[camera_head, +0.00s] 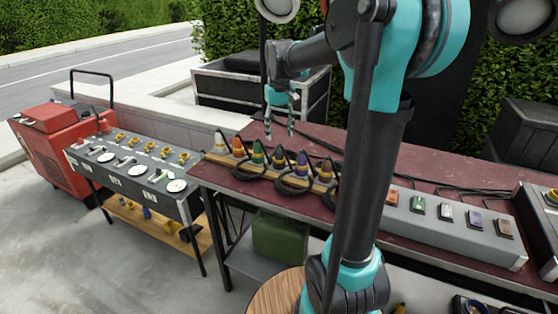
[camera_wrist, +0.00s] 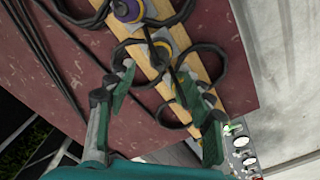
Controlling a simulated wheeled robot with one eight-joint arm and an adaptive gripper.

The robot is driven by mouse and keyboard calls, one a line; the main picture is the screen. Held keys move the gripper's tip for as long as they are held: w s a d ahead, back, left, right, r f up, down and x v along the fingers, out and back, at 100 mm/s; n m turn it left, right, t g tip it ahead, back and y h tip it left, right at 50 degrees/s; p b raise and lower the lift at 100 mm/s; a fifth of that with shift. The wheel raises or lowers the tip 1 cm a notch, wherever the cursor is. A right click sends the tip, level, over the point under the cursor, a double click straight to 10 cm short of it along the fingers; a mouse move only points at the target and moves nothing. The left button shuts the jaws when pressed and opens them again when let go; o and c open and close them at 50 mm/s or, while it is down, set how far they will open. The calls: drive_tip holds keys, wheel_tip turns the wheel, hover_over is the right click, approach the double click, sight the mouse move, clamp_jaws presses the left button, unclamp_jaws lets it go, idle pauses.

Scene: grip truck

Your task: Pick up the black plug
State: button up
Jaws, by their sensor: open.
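Several coloured plugs stand in a row on a wooden strip (camera_head: 212,157) near the table's left front edge. The black plug (camera_head: 279,157) stands between a green plug (camera_head: 257,154) and a purple plug (camera_head: 302,164). My gripper (camera_head: 283,131) is open and empty above the row, a little behind the black plug in the head view. In the wrist view my gripper's fingers (camera_wrist: 156,68) are spread above the strip (camera_wrist: 205,80). What seems to be the black plug (camera_wrist: 162,42) shows just beyond the fingertips, partly blurred into its cable. The purple plug (camera_wrist: 128,9) is at the top edge.
Black cables (camera_wrist: 200,65) loop around the strip. An orange plug (camera_head: 238,147), a white plug (camera_head: 220,143) and a brownish plug (camera_head: 326,172) share the row. A grey switch box (camera_head: 450,232) lies on the right of the dark red table (camera_head: 420,170). A dial panel (camera_head: 130,165) stands left.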

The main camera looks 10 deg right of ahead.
sight(279, 144)
wheel_tip(279, 144, down, 8)
drive_tip(key=shift+f, duration=0.1)
idle(0.4)
clamp_jaws()
idle(0.3)
